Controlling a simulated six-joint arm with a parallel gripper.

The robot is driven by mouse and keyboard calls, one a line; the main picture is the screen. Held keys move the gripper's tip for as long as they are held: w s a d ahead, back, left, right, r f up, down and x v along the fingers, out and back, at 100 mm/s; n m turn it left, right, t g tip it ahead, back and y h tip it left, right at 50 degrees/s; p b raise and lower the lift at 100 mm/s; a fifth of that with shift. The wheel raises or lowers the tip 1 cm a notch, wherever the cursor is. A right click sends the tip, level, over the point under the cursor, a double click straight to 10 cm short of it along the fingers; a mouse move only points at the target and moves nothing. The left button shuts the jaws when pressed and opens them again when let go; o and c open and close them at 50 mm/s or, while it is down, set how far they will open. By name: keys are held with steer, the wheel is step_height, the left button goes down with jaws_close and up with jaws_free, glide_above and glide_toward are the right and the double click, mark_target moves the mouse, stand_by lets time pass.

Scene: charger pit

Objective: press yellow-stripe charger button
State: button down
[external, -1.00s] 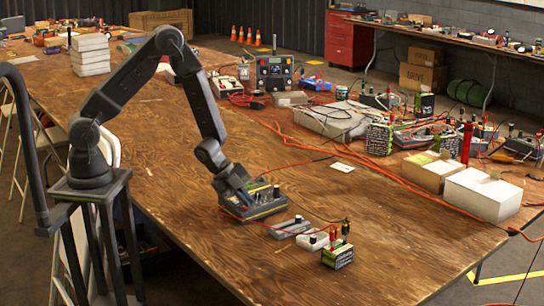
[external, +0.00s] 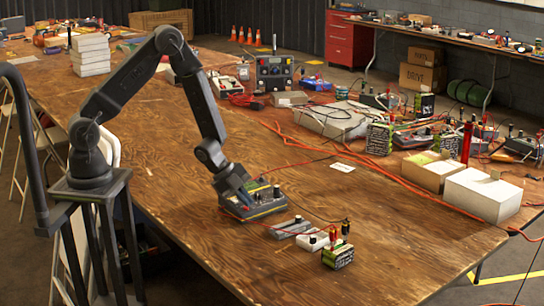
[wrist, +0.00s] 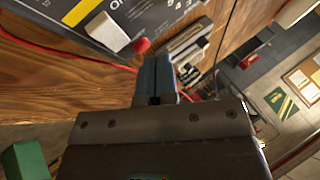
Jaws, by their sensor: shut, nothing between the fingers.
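The dark charger (external: 263,212) with yellow edging sits on the wooden table below my gripper (external: 240,200). In the wrist view its dark panel (wrist: 152,16) fills the upper left, with a yellow stripe (wrist: 82,12), a white block-like control (wrist: 109,32) and a round red button (wrist: 142,46). My gripper (wrist: 155,62) shows blue fingers held together, with nothing between them. The fingertips lie just below the red button in the wrist picture. I cannot tell whether they touch the charger. In the external view, my gripper hides part of the charger's left side.
Small grey (external: 291,228) and white (external: 312,241) devices and a green-black battery block (external: 338,257) stand right of the charger. A red cable (wrist: 60,52) runs beside it. White boxes (external: 482,198) and cluttered devices line the far side. The table's middle is mostly clear.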

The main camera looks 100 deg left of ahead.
steer(key=shift+r, duration=0.45)
steer(key=shift+d+r, duration=0.1)
steer(key=shift+w+d+r, duration=0.1)
steer(key=shift+w+r, duration=0.05)
steer(key=shift+r, duration=0.65)
steer(key=shift+w+d+r, duration=0.1)
steer(key=shift+r, duration=0.7)
steer(key=shift+w+d+r, duration=0.1)
steer(key=shift+w+r, duration=0.05)
steer(key=shift+r, duration=0.65)
steer(key=s+d+r+n+y, duration=0.2)
steer(key=r+n, duration=0.1)
steer(key=r, duration=0.5)
steer(key=s+d+r+n+y, duration=0.1)
steer(key=d+r+n+y, duration=0.15)
steer(key=r, duration=0.55)
steer(key=s+d+r+n+g+h, duration=0.1)
steer(key=s+d+r+n+h, duration=0.1)
steer(key=s+d, duration=0.4)
steer(key=s+d+r+n+g+h, duration=0.1)
steer(key=s+d+r+n, duration=0.3)
steer(key=s, duration=0.8)
steer(key=d+r+h, duration=0.1)
steer(key=d+r, duration=0.1)
steer(key=d, duration=0.1)
steer(key=shift+r, duration=0.2)
